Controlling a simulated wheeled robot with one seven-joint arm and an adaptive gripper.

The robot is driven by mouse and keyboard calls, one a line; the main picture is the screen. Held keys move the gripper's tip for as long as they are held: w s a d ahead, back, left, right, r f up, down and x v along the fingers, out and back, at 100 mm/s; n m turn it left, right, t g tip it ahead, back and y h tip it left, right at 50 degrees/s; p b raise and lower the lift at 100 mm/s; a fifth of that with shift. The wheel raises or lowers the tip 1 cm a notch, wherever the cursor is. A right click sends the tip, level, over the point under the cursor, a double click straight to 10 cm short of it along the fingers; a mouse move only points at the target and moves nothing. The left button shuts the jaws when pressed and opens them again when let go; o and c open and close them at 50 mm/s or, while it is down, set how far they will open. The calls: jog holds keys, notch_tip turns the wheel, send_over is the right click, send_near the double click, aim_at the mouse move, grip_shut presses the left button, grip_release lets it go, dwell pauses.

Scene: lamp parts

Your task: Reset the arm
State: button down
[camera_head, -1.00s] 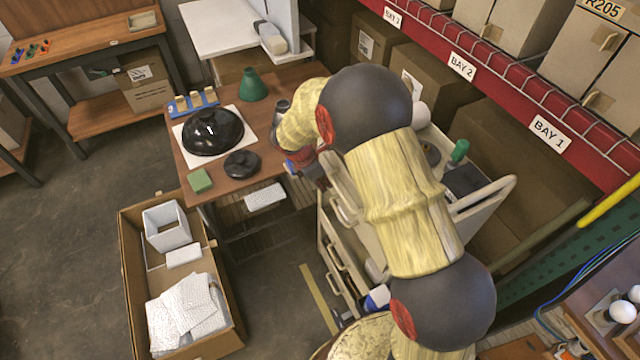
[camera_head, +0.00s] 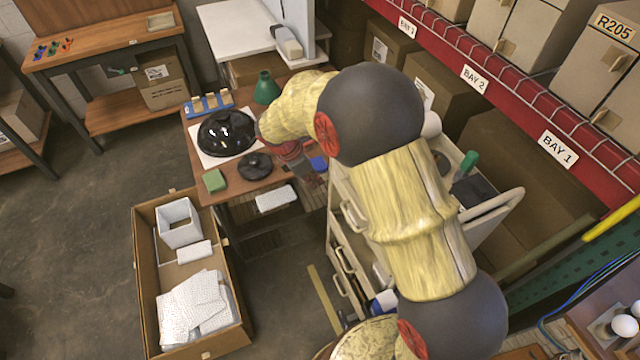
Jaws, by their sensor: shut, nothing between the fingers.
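My arm, in a yellow sleeve with dark round joints, reaches across the head view. My gripper (camera_head: 309,176) is at its far end, small and partly hidden by the arm. It looks shut and empty, above the right edge of the wooden workbench (camera_head: 232,189). On the bench, left of the gripper, are a glossy black dome (camera_head: 226,132) on a white sheet, a black disc-shaped part (camera_head: 255,166), a green cone-shaped part (camera_head: 266,88) and a blue rack (camera_head: 208,104) with tan blocks. A green block (camera_head: 214,180) lies at the front left corner.
A cream drawer cart (camera_head: 345,222) stands right of the bench, partly behind my arm. An open cardboard box (camera_head: 146,265) with white packing is on the floor in front. A red shelf (camera_head: 515,108) with cartons runs along the right. The floor at left is clear.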

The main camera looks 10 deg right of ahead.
jog(key=shift+a+r, duration=0.15)
jog(key=shift+r, duration=0.25)
